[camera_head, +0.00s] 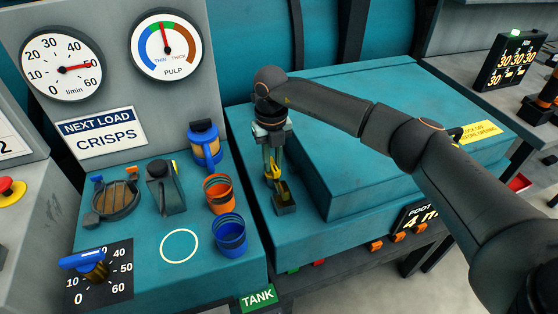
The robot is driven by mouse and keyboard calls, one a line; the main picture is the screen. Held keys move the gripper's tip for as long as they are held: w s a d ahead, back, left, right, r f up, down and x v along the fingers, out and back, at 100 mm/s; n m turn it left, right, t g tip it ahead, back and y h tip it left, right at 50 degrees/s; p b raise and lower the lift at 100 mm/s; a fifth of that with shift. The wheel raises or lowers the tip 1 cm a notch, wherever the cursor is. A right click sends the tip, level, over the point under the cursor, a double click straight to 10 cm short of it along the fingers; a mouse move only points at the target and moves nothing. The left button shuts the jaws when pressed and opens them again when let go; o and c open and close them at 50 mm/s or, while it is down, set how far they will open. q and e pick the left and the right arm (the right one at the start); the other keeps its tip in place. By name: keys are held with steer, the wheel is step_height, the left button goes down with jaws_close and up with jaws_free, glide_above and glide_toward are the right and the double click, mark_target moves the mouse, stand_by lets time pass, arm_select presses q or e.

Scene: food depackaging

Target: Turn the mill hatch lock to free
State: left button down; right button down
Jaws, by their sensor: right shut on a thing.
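My right gripper (270,172) points down at the left front part of the large teal housing (370,140). It is shut on a small yellow lever (273,178), which I take to be the hatch lock. The lever stands by a dark block (284,203) on the teal top. The fingers hide part of the lever, so its exact turn cannot be read. My left gripper is not in view.
Left of the housing, a teal counter holds an orange cup (219,193), a blue cup (230,235), a blue-lidded jar (205,145) and a blue-handled dial knob (92,266). A yellow label (478,132) lies on the housing's right. My right arm crosses above the housing.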

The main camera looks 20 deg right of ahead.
mark_target(273, 164)
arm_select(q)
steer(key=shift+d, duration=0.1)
arm_select(e)
steer(key=shift+r, duration=0.1)
stand_by(0.3)
steer(key=c, duration=0.8)
jaws_free()
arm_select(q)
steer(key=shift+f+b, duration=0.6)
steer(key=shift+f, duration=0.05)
arm_select(e)
step_height(273, 164, up, 12)
steer(key=shift+r, duration=0.25)
